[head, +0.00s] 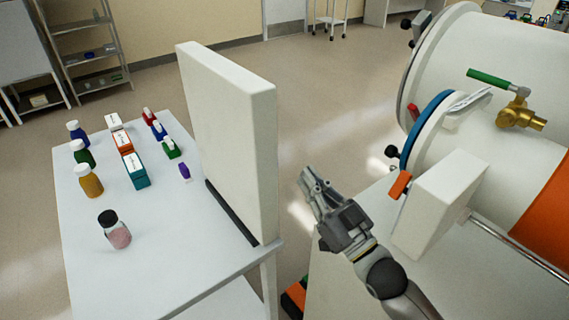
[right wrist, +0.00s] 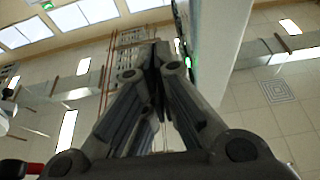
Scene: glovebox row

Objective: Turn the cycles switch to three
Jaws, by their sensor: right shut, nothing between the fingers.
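I cannot make out the cycles switch in either view. A white box (head: 443,203) is mounted at the front of the white glovebox chamber (head: 490,60), and the face turned away from me is hidden. My right gripper (head: 308,177) is shut and empty, in the air left of the white box and apart from it. In the right wrist view my gripper (right wrist: 155,50) has its fingers together. A pale panel (right wrist: 217,45) with small green and red lights along its edge is just right of the fingers there. My left gripper is not in view.
A white table (head: 170,255) at left holds bottles and small boxes, with an upright white panel (head: 235,140) on its right edge. A blue-rimmed round door (head: 420,130), an orange piece (head: 399,185) and a brass valve (head: 520,117) are near the white box. Floor shows beyond my right gripper.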

